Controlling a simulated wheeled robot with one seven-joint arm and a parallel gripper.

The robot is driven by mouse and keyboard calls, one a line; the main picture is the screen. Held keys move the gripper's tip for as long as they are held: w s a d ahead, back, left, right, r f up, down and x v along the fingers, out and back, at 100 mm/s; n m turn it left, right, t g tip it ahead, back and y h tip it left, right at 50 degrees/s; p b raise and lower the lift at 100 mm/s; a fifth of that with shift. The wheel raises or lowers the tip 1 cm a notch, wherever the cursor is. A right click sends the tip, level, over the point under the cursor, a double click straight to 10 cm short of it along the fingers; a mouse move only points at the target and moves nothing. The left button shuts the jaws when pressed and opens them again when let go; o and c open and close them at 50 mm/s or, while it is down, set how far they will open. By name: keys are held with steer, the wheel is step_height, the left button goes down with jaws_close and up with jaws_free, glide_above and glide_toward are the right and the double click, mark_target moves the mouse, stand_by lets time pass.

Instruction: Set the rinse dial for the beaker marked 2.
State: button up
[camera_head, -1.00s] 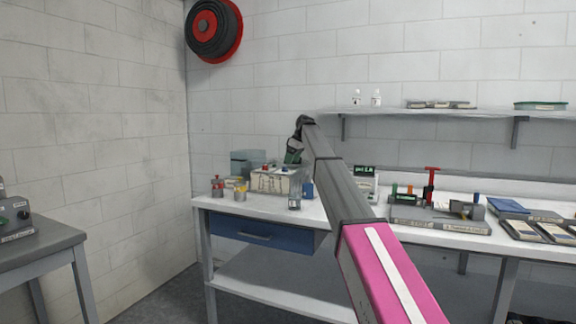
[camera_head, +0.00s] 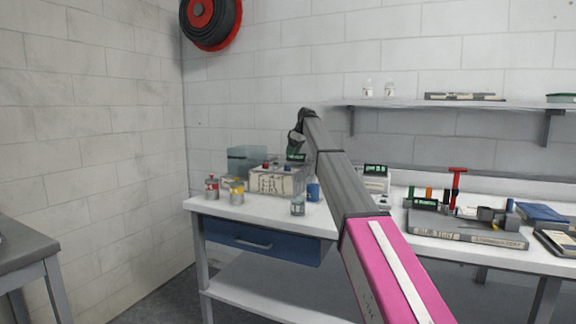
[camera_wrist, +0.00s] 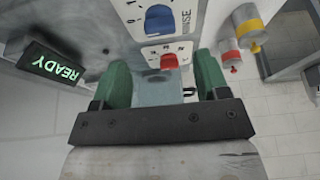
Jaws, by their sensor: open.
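The washer, a pale box (camera_head: 275,181), stands on the left of the white bench, with a red knob and a blue knob on top. In the wrist view its panel shows a blue dial (camera_wrist: 160,18) beside the letters "RISE" or "RINSE", and a red dial (camera_wrist: 169,62) with small marks around it. My gripper (camera_wrist: 164,72) has green fingers, open, with the red dial showing between and beyond the tips; I see no contact. A small clear glass vessel (camera_head: 298,207) stands at the bench front. I cannot read a number 2 on any vessel.
A green "READY" display (camera_wrist: 48,64) is left of my fingers. A red can (camera_head: 212,187) and a yellow can (camera_head: 236,193) stand left of the washer. A blue mug (camera_head: 313,191) is at its right. A grey tool tray (camera_head: 465,231) lies further right.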

mark_target(288, 165)
steer(key=x, duration=0.7)
steer(key=shift+a+f, duration=0.1)
steer(key=shift+c, duration=0.3)
steer(key=c, duration=0.9)
